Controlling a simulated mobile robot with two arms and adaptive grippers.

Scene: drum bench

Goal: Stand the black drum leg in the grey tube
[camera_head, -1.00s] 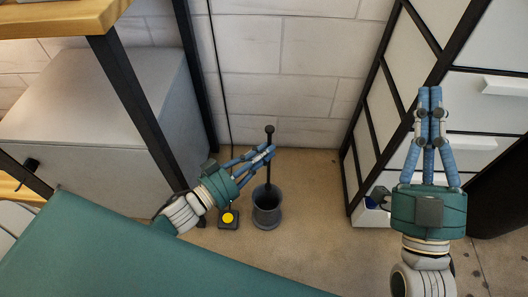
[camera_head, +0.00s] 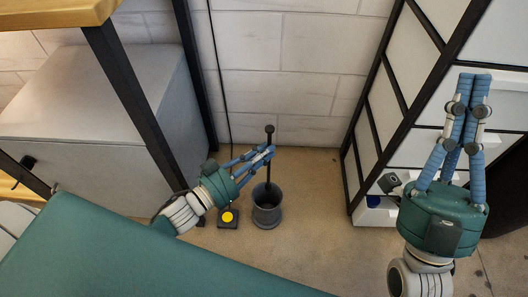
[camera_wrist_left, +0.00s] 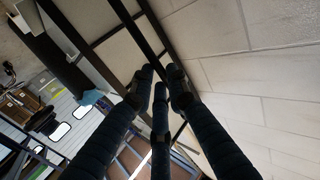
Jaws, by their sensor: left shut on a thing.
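The black drum leg (camera_head: 268,170) stands nearly upright in the head view, with a round knob at its top. Its lower end goes down into the mouth of the grey tube (camera_head: 267,215), which stands on the floor; how deep it reaches is hidden inside. My left gripper (camera_head: 268,153) is shut on the leg a little below the knob, above the tube. Its fingers also show close together in the left wrist view (camera_wrist_left: 160,76), where I cannot clearly tell the leg apart. My right gripper (camera_head: 475,80) is shut and empty, in front of the cabinet, away from the tube.
A small black box with a yellow button (camera_head: 228,217) sits on the floor left of the tube. A white cabinet with a black frame (camera_head: 385,120) stands right, a grey cabinet (camera_head: 110,100) left. A green surface (camera_head: 150,255) fills the lower left. Floor between tube and right cabinet is clear.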

